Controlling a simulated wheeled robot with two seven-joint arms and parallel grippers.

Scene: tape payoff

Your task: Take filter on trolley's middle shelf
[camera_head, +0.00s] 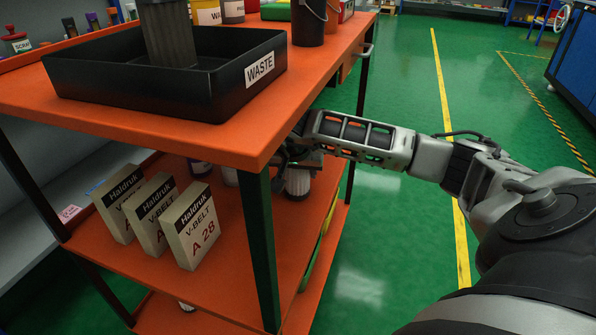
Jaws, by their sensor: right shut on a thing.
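A small filter (298,182) with a pale pleated body is at the right side of the trolley's middle shelf (225,262), partly hidden by my right gripper and the trolley's front leg. My right gripper (290,154) reaches in under the orange top from the right. It is shut on the filter, though its fingertips are mostly hidden in shadow. I cannot tell whether the filter touches the shelf. My left gripper is not in view.
Several V-belt boxes (192,228) stand at the shelf's left front. Bottles stand behind them. The top (110,118) overhangs the shelf and holds a black WASTE tray (215,98) with a dark ribbed cylinder (168,32). Green floor (400,90) is clear to the right.

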